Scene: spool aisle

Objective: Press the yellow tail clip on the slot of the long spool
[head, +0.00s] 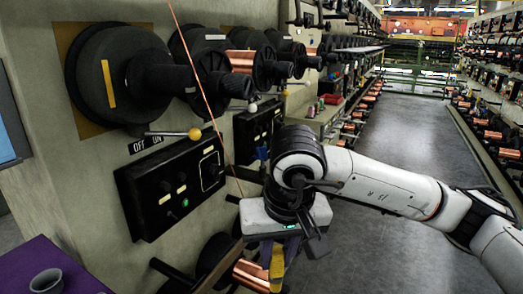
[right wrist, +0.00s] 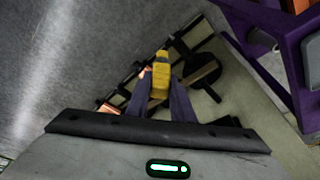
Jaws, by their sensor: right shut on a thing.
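My right gripper (head: 278,252) points down at the lower middle of the head view, shut on the yellow tail clip (head: 276,268). In the right wrist view the clip (right wrist: 160,68) stands upright between the two purple-grey fingers of the gripper (right wrist: 160,98). Behind and beside it in the head view is a low spool with dark flanges and copper winding (head: 245,274), partly hidden by the gripper and clip. I cannot tell whether this is the long spool, and no slot is clear. Whether the clip touches the spool is also unclear. My left gripper is not in view.
A purple table (head: 50,262) with a grey cup (head: 47,282) is lower left. The aisle floor (head: 400,130) is clear.

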